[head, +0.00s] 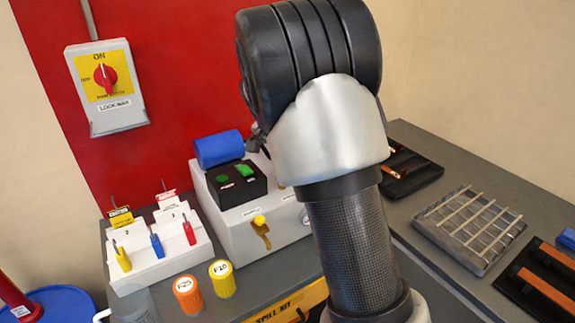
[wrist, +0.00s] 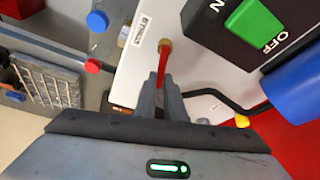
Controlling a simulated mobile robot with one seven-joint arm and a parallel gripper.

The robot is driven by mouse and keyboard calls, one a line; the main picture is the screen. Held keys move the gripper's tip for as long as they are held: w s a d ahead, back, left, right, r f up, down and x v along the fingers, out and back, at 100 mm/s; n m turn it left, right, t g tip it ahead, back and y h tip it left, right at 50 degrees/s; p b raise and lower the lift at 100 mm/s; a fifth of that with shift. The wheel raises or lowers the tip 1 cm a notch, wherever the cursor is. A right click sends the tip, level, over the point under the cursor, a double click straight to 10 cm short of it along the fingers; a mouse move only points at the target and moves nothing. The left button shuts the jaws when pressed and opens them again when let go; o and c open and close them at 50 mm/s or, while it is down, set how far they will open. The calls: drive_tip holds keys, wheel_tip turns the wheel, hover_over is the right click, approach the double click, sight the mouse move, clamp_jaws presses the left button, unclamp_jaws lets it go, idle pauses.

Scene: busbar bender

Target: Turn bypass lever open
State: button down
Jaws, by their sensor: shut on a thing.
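The bypass lever is a thin red handle (wrist: 161,68) on a brass pivot (wrist: 165,45) in the wrist view. It sits on the white face of the machine, beside a small label (wrist: 138,30) that is hard to read. My gripper (wrist: 161,84) is shut on the red handle, with its two grey fingertips on either side of it. The handle's far end is hidden between the fingers. In the head view the white machine housing (head: 238,217) shows left of my arm, which hides the lever and my gripper.
A black box with green buttons (head: 244,170) and a blue cylinder (head: 219,148) top the machine. A yellow-knobbed brass lever (head: 262,233) is on its front. Orange (head: 187,294) and yellow (head: 222,279) pots stand close. A wire rack (head: 467,230) lies right.

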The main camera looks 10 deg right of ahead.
drive_tip(key=shift+s+d+m+g+h+p, duration=0.15)
drive_tip(key=shift+s+m+g+h+p, duration=0.15)
drive_tip(key=shift+m, duration=0.65)
drive_tip(key=shift+s+d+m+g+h+p, duration=0.15)
drive_tip(key=shift+m+g, duration=0.25)
drive_tip(key=shift+m, duration=0.55)
drive_tip(key=shift+s, duration=0.1)
drive_tip(key=c, duration=1.8)
unclamp_jaws()
drive_tip(key=shift+c, duration=0.2)
drive_tip(key=shift+a+r, duration=0.1)
drive_tip(key=p+v, duration=0.2)
drive_tip(key=v, duration=1.5)
drive_tip(key=shift+r, duration=0.15)
